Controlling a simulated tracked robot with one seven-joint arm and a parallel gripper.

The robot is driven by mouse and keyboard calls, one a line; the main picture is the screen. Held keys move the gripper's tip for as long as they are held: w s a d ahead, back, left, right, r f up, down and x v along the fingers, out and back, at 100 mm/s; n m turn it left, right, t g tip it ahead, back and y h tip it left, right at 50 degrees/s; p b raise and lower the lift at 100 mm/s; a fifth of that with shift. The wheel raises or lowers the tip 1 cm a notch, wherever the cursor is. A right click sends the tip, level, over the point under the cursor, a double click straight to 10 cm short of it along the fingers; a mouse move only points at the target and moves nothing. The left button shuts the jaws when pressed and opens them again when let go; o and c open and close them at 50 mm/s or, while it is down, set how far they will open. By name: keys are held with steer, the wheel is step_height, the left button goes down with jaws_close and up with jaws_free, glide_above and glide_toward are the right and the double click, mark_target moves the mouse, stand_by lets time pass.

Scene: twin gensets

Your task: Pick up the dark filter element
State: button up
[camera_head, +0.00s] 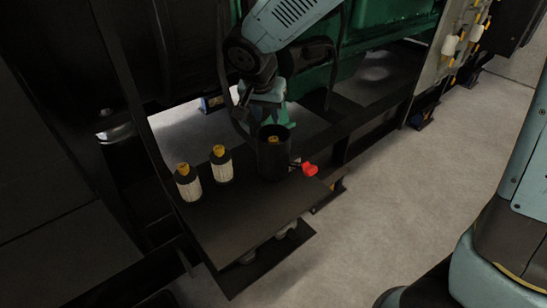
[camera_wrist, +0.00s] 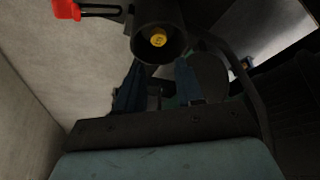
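A dark open-topped cylinder (camera_head: 273,160) stands upright on the dark plate (camera_head: 245,215). Inside it is a yellow cap (camera_head: 273,140), with the element below it hidden in the dark bore. The wrist view shows the same cylinder (camera_wrist: 171,17) and yellow cap (camera_wrist: 158,40). Two pale pleated filter elements with yellow tops, one at left (camera_head: 188,184) and one nearer the cylinder (camera_head: 222,165), stand on the plate. My gripper (camera_head: 272,113) is just behind and above the cylinder's rim. In the wrist view my gripper (camera_wrist: 158,74) has its fingers apart, with nothing between them.
A red handle (camera_head: 310,169) sticks out right of the cylinder; it also shows in the wrist view (camera_wrist: 66,9). Dark frame bars and the green genset (camera_head: 385,20) stand behind my gripper. Grey floor (camera_head: 400,190) lies clear to the right.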

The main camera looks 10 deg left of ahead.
mark_target(273, 139)
steer(key=x, duration=1.1)
steer(key=shift+d+f, duration=0.1)
steer(key=shift+f, duration=0.3)
jaws_close()
